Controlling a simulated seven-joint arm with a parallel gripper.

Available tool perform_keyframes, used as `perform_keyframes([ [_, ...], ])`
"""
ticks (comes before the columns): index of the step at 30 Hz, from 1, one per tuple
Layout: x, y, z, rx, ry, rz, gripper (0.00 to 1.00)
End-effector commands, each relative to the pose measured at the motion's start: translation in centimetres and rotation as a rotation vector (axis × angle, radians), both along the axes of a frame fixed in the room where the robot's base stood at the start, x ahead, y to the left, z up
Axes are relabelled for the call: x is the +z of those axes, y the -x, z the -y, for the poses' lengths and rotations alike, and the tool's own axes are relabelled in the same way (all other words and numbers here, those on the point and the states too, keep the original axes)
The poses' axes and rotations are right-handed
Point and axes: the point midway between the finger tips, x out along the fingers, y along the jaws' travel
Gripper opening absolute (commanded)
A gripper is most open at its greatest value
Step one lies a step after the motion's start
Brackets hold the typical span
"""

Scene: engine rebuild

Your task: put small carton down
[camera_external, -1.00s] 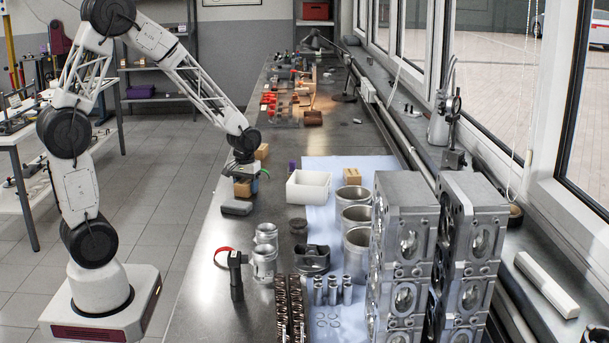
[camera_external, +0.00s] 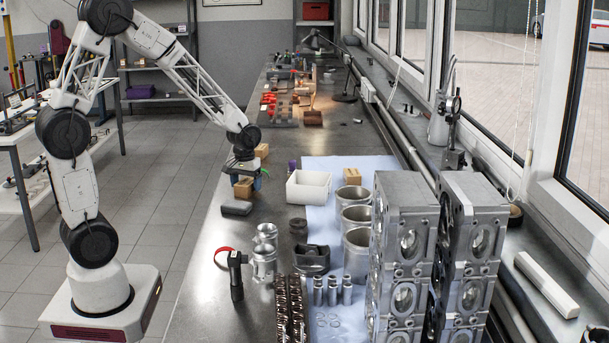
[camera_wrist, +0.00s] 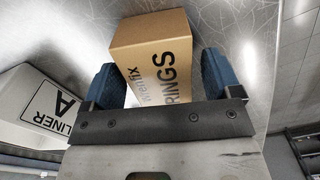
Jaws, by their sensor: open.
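The small carton (camera_external: 243,188) is a brown box on the metal bench near its left edge. In the wrist view the carton (camera_wrist: 157,62) shows the dark word "RINGS" and lies between the two blue fingers.
Another brown carton (camera_external: 261,151) stands behind. A white bin (camera_external: 308,187) is to the right. A white box labelled "LINER A" (camera_wrist: 45,105) shows in the wrist view. Bare bench lies front left.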

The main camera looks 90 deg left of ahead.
Motion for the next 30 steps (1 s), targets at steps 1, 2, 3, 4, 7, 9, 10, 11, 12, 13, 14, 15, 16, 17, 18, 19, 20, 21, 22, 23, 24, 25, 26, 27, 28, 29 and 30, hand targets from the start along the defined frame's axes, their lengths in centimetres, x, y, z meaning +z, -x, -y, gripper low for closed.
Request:
perform_keyframes([
  [1,0.6,0.0,0.0,0.0,-0.001,0.002,0.84],
  [2,0.9,0.0,0.0,0.0,-0.001,0.002,0.84],
  [3,1.4,0.0,0.0,0.0,-0.002,0.002,0.84],
  [4,1.8,0.0,0.0,0.0,-0.001,0.002,0.84],
  [7,3.3,0.0,0.0,0.0,-0.002,0.003,0.84],
  [9,4.5,0.0,0.0,0.0,-0.001,0.002,0.84],
  [10,5.0,0.0,0.0,0.0,-0.002,0.003,0.84],
  [11,5.5,0.0,0.0,0.0,-0.002,0.002,0.84],
  [12,6.2,0.0,0.0,0.0,-0.002,0.003,0.84],
  [13,6.7,0.0,0.0,0.0,-0.003,0.003,0.84],
  [14,7.1,-0.1,0.0,0.0,-0.003,0.003,0.84],
  [15,7.7,0.0,0.0,0.0,-0.002,0.002,0.84],
  [16,8.1,0.0,0.0,0.0,-0.002,0.002,0.84],
  [17,8.5,0.0,0.0,0.0,-0.002,0.002,0.84],
  [18,9.0,0.0,0.0,0.0,-0.001,0.002,0.84],
  [19,9.3,0.0,0.0,0.0,-0.001,0.001,0.84],
  [20,9.6,0.0,0.0,0.0,-0.001,0.001,0.84],
  [21,9.9,0.0,0.0,0.0,-0.001,0.002,0.84],
  [22,10.2,0.0,0.0,0.0,-0.001,0.001,0.84],
  [23,10.4,0.0,0.0,0.0,-0.001,0.001,0.84],
  [24,10.6,0.0,0.0,0.0,-0.001,0.0,0.84],
  [25,10.7,0.0,0.0,0.0,0.0,0.0,0.84],
  [26,10.8,0.0,0.0,0.0,0.0,0.0,0.84],
  [27,10.9,0.0,0.0,0.0,0.0,0.0,0.84],
  [28,11.0,0.0,0.0,0.0,0.0,0.0,0.84],
  [29,11.0,0.0,0.0,0.0,0.0,0.0,0.84],
  [30,11.0,0.0,0.0,0.0,0.0,0.0,0.84],
])
